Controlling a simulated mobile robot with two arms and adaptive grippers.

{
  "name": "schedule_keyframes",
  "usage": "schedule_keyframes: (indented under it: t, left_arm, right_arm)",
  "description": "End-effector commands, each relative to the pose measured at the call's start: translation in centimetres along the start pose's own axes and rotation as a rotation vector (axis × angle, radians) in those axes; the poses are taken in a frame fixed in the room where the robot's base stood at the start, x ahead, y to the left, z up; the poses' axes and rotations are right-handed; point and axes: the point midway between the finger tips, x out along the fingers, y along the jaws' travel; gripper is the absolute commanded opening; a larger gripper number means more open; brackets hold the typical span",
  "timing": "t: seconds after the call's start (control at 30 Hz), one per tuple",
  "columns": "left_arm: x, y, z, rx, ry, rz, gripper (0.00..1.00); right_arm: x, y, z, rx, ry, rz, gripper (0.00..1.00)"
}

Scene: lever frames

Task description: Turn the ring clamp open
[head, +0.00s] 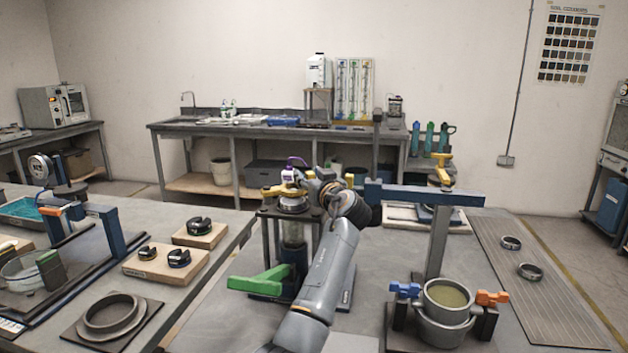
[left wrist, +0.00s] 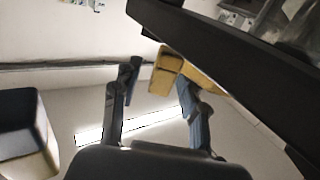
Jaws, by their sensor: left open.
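The ring clamp appears to be the yellow ring-shaped part (head: 291,203) on top of a dark stand with a clear cylinder (head: 293,235). Part of it is hidden behind my left arm and hand. My left gripper (head: 303,180) is at the top of this stand, close beside the yellow part. In the left wrist view, my left gripper's two fingers (left wrist: 155,100) are spread apart. A yellow block (left wrist: 166,72) on a dark bar shows beyond and between the fingertips; I cannot tell whether they touch. My right gripper is not in view.
A green handle (head: 260,281) sticks out low at the stand's left. A blue beam on a grey post (head: 437,240) stands close at the right. A pot (head: 447,300) with blue and orange handles stands at the front right. A ribbed mat (head: 545,285) holds two rings.

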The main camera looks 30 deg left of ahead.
Motion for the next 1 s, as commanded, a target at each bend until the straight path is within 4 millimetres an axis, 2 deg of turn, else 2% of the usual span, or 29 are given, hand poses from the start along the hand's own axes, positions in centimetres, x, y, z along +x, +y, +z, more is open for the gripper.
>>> schedule_keyframes:
  t: [0.17,0.4,0.6,0.77,1.0]
  left_arm:
    - [-2.2,0.1,0.1,-0.002,0.0,0.004,0.43]
    - [-7.5,0.1,0.1,-0.002,-0.002,0.004,0.43]
    - [-10.7,0.1,0.1,0.0,-0.001,0.003,0.43]
    - [-11.8,0.1,0.1,0.0,-0.002,0.001,0.43]
    - [-11.9,0.1,0.1,0.001,-0.002,0.001,0.43]
  right_arm:
    - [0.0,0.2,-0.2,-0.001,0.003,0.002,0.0]
    - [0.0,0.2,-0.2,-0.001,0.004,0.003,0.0]
    - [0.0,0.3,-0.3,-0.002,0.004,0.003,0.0]
    - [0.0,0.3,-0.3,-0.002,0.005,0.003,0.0]
    - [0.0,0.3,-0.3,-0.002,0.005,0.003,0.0]
